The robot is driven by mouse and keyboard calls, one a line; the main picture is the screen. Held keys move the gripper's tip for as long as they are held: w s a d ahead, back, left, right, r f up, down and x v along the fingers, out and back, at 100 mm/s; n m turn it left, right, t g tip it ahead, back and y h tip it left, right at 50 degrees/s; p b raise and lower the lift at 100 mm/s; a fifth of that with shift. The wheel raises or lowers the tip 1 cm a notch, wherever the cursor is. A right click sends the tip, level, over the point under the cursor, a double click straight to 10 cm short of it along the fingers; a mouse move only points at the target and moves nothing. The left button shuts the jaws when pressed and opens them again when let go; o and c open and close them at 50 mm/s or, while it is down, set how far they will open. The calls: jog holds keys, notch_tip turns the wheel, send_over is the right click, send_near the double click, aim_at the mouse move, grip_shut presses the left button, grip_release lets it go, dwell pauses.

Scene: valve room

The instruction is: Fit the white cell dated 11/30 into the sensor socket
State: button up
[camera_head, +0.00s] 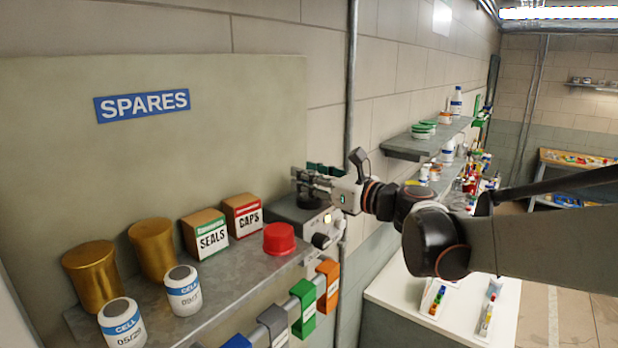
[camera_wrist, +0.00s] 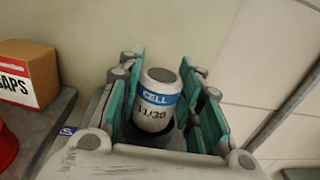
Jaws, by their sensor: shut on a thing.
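The white cell dated 11/30 (camera_wrist: 157,104), with a blue CELL band, stands upright between the green finger pads of my gripper (camera_wrist: 165,85) in the wrist view. My gripper (camera_head: 314,178) is shut on it, its fingers level above the grey sensor box (camera_head: 295,212) at the shelf's far end. A dark round ring, apparently the sensor socket (camera_head: 313,194), shows just under the fingers. In the wrist view a dark rim surrounds the cell's foot. I cannot tell whether the cell is seated or held just above. In the head view my fingers hide the cell.
Two other white cells (camera_head: 183,291) (camera_head: 122,323) stand at the shelf's near end, beside brass cylinders (camera_head: 152,250). SEALS (camera_head: 206,236) and CAPS (camera_head: 243,217) boxes and a red cap (camera_head: 279,239) stand nearer the sensor box. Coloured clips (camera_head: 304,306) line the shelf's front edge.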

jog(key=shift+f+b, duration=0.4)
dwell(0.6)
jog(key=o, duration=1.1)
